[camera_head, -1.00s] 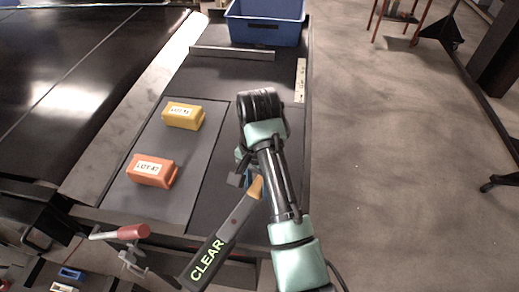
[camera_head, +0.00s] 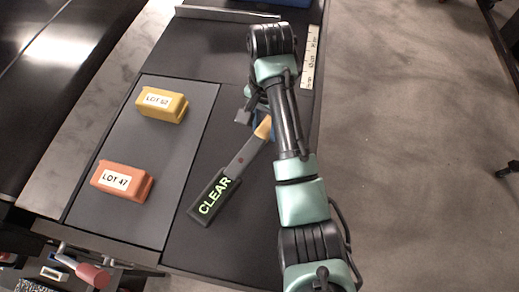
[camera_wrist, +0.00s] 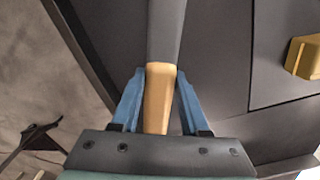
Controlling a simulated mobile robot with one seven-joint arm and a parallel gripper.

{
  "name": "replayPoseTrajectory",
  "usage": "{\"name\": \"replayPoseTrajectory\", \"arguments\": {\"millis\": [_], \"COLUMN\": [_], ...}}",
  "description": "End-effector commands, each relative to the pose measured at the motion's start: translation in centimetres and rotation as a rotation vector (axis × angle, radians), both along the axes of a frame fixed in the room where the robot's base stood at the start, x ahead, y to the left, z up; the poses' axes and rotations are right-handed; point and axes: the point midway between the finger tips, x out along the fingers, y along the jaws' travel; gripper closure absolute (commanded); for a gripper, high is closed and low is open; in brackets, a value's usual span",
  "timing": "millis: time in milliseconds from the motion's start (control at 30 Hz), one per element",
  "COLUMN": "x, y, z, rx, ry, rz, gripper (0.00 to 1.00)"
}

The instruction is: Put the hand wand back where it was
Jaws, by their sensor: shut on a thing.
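The hand wand (camera_head: 212,196) has a dark body with a green "CLEAR" readout and a tan handle. In the head view it points down-left over the bare dark surface, right of the grey mat. My gripper (camera_wrist: 160,92) has its blue fingers on either side of the tan handle (camera_wrist: 159,98) and is shut on it. In the head view my arm partly hides the gripper. I cannot tell whether the wand touches the surface or hangs slightly above it.
On the grey mat (camera_head: 190,110) are a yellow block (camera_head: 162,105) marked LOT 52 and an orange block (camera_head: 122,182) marked LOT 47. A metal bar (camera_head: 228,14) lies at the back and a ruler strip (camera_head: 310,58) at the right edge. A red-handled clamp (camera_head: 92,274) stands at the front left.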

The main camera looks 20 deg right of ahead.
Motion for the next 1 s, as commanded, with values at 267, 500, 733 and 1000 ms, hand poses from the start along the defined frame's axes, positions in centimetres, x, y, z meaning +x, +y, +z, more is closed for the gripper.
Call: {"name": "replayPoseTrajectory", "arguments": {"millis": [267,500,733,1000], "x": [0.0,0.0,0.0,0.0], "y": [0.0,0.0,0.0,0.0], "z": [-3.7,-6.8,-7.5,-7.8], "rx": [0.001,0.002,0.001,0.001], "ry": [0.002,0.003,-0.002,-0.001], "rz": [-0.001,-0.001,-0.001,-0.001], "gripper": [1.0,1.0,1.0,0.45]}}
